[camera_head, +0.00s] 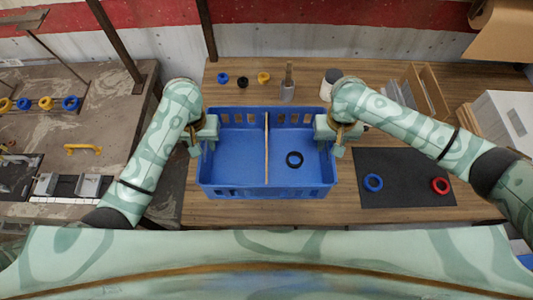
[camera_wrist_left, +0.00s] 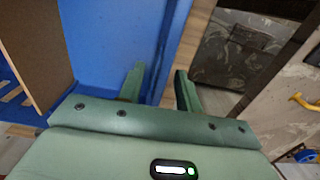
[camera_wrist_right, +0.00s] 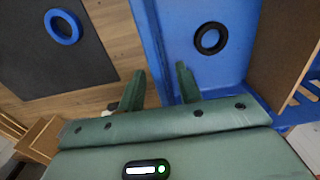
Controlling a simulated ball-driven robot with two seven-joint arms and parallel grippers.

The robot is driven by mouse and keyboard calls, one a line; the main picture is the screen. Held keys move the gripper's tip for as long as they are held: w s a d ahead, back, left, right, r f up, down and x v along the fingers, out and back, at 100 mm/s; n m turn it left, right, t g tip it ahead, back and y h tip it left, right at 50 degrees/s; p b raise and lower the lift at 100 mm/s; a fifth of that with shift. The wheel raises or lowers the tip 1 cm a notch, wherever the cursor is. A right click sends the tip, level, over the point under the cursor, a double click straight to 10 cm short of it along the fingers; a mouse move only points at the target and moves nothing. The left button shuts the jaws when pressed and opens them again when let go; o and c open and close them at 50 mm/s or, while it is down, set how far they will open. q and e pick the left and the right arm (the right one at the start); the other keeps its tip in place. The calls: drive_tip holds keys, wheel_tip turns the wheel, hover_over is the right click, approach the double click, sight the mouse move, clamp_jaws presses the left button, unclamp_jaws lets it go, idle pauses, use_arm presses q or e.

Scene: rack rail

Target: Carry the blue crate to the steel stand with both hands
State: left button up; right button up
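The blue crate (camera_head: 262,192) sits on the wooden table, split by a thin brown divider (camera_head: 267,150), with a black ring (camera_head: 294,159) in its right half. My left gripper (camera_wrist_left: 160,85) is open at the crate's left wall, one finger inside and one outside, with gaps showing. My right gripper (camera_wrist_right: 160,85) is open around the right wall in the same way. In the head view the fingertips are partly hidden by my wrists. A worn grey bench (camera_head: 95,115) stands at the left, with grey blocks (camera_head: 88,186) on a pale strip; I cannot tell which part is the steel stand.
A dark mat (camera_head: 405,192) with a blue ring (camera_head: 373,182) and a red ring (camera_head: 440,185) lies right of the crate. Small rings, a grey holder (camera_head: 287,92) and a jar (camera_head: 330,82) stand behind it. Dark posts (camera_head: 117,42) rise at the back left. A yellow handle (camera_head: 83,148) is on the bench.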

use_arm(q)
drive_tip(key=shift+c, duration=0.3)
use_arm(e)
drive_tip(key=shift+c, duration=0.3)
use_arm(q)
clamp_jaws()
use_arm(e)
clamp_jaws()
use_arm(q)
drive_tip(key=shift+r, duration=0.1)
use_arm(e)
drive_tip(key=shift+r, duration=0.1)
